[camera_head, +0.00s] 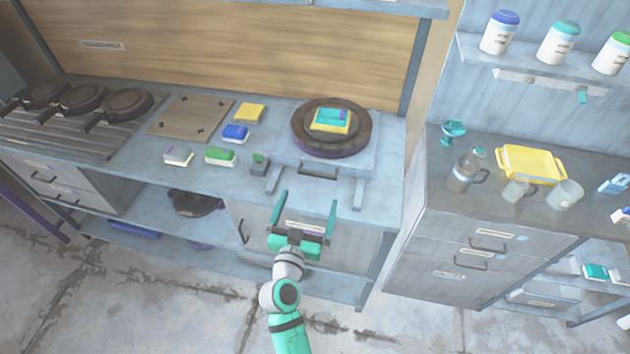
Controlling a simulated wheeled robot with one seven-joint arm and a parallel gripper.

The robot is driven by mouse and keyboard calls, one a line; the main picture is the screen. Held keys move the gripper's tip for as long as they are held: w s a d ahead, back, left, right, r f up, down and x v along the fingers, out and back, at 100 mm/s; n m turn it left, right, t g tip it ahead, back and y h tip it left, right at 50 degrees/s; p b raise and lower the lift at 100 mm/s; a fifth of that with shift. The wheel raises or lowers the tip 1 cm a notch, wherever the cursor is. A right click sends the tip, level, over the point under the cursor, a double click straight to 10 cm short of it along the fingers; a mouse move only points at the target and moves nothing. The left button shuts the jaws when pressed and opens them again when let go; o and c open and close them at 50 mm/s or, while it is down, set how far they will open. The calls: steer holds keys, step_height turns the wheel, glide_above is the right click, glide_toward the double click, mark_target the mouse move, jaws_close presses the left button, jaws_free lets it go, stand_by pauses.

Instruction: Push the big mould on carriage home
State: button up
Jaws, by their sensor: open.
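The big mould (300,138) is a round, dark brown disc on the grey carriage (364,160) at the back of the workbench. A small yellow and teal block (330,121) lies on top of it. The carriage has a dark handle (318,171) on its front and two rails (358,190) reaching to the bench's front edge. My gripper (306,205) is open and empty, its two teal fingers apart and pointing toward the carriage. It is in front of the carriage, apart from the handle. Whether the carriage is fully back cannot be told.
Several small coloured blocks, one of them blue (236,133), lie left of the carriage near a wooden board (191,117). Dark pans (119,106) sit at far left. A grey cabinet (440,240) stands close on the right. Open floor (200,320) lies in front.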

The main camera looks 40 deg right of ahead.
mark_target(317, 176)
steer(key=x, duration=0.8)
steer(key=shift+w+d, duration=0.2)
steer(key=shift+w, duration=0.1)
